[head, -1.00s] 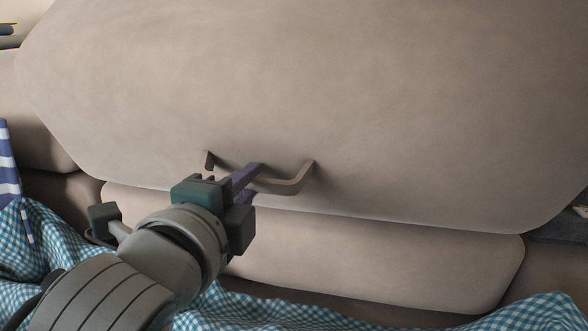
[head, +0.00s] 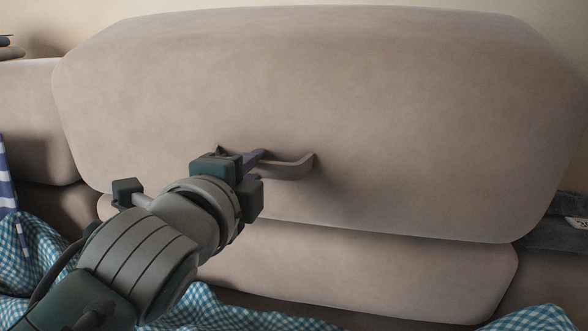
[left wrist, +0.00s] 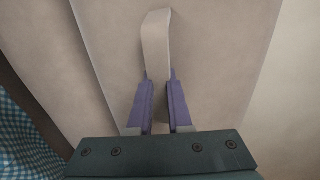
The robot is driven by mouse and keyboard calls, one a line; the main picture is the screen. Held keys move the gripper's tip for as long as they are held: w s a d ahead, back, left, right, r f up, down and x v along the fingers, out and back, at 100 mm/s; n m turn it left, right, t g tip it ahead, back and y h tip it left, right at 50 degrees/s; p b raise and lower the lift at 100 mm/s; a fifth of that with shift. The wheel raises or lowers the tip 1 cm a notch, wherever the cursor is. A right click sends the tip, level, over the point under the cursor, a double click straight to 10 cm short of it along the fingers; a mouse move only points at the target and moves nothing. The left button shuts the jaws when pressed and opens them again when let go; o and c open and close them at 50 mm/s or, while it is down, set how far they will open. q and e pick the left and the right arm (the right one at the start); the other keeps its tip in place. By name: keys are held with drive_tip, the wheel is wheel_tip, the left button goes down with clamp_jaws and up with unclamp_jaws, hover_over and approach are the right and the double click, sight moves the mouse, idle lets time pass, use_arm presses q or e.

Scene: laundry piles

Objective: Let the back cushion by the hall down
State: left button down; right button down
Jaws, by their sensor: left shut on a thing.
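The back cushion (head: 330,90) is a large beige cushion that fills the middle of the head view, its top edge and the wall behind it in sight. A beige bar handle (head: 292,168) sticks out from its lower front. My left gripper (head: 258,163) is shut on the handle at its left part. In the left wrist view the purple fingers (left wrist: 160,100) stand on both sides of the handle (left wrist: 156,45). Part of the handle's left end is hidden behind my gripper. My right gripper is not in view.
A lower beige cushion (head: 370,270) lies beneath. Teal checked cloth (head: 235,312) is spread along the front, with a blue-and-white striped cloth (head: 6,180) at the left. Dark blue folded cloth (head: 560,235) lies at the right. Another beige cushion (head: 35,125) stands at the left.

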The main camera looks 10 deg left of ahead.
use_arm(q)
drive_tip(key=w, duration=0.2)
drive_tip(key=w+b, duration=0.1)
drive_tip(key=w, duration=0.1)
drive_tip(key=shift+w+r, duration=0.2)
drive_tip(key=shift+w, duration=0.15)
drive_tip(key=c, duration=1.2)
unclamp_jaws()
drive_tip(key=shift+s, duration=0.1)
drive_tip(key=o, duration=0.3)
drive_tip(key=shift+s, duration=0.25)
drive_tip(key=shift+o, duration=0.5)
drive_tip(key=shift+d+r, duration=0.1)
drive_tip(key=s+r+p, duration=0.1)
drive_tip(key=s+p, duration=0.5)
drive_tip(key=s, duration=0.3)
